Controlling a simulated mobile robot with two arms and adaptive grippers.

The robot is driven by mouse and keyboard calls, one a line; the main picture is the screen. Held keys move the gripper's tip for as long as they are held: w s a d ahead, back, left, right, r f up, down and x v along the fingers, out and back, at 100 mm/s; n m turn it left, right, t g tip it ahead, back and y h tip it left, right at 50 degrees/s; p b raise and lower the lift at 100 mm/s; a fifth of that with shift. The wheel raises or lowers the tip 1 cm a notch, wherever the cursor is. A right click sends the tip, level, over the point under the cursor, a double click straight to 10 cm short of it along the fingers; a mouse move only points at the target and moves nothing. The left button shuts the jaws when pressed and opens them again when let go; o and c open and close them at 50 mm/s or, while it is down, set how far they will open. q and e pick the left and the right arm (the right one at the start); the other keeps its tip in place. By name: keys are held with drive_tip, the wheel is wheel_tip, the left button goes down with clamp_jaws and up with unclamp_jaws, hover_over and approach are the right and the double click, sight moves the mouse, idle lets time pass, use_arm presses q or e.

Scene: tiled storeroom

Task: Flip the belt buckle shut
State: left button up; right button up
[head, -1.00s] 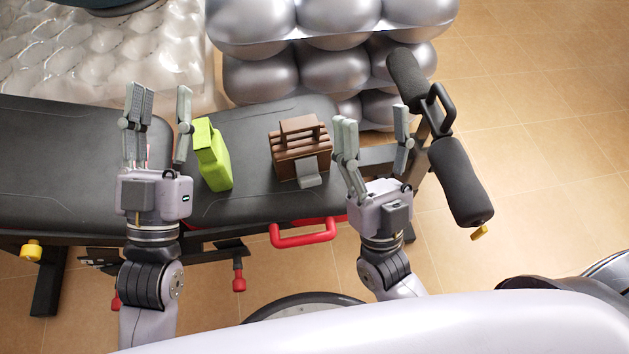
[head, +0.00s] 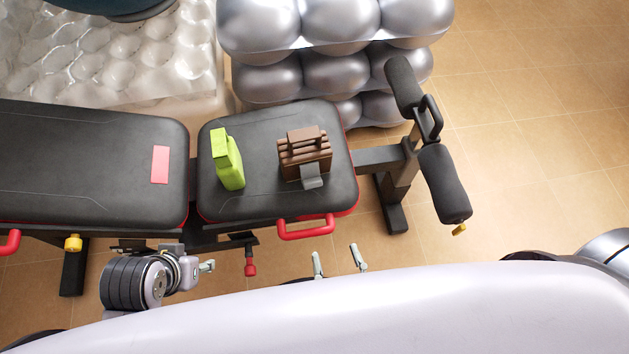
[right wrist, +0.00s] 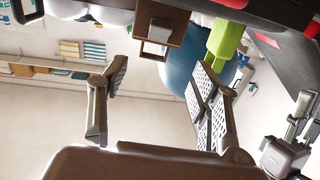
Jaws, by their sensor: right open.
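A brown slatted block (head: 305,150) stands on the black bench seat. A grey metal buckle plate (head: 312,176) juts from its lower front side. In the right wrist view, the block (right wrist: 178,22) and grey plate (right wrist: 160,31) show at the top, beyond my fingertips. My right gripper (head: 337,257) is open and empty, in front of the seat and apart from the block. Only its fingertips show above my white body in the head view. My left gripper (head: 206,266) is low in front of the bench, left of the right one; its jaw opening is unclear.
A green bottle-shaped thing (head: 228,160) stands left of the block. A red handle (head: 306,228) sticks out from the seat's front edge. Black foam rollers (head: 444,183) stand at the right. Silver balls (head: 335,75) are stacked behind. A pink card (head: 160,165) lies on the left pad.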

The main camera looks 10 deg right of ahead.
sight(314, 186)
use_arm(q)
wheel_tip(314, 186, down, 2)
drive_tip(key=shift+b, duration=1)
use_arm(e)
drive_tip(key=w, duration=0.5)
drive_tip(key=w+a, duration=0.1)
drive_tip(key=w, duration=1.1)
drive_tip(key=shift+w+a, duration=0.1)
drive_tip(key=shift+a, duration=0.25)
drive_tip(key=c, duration=1.2)
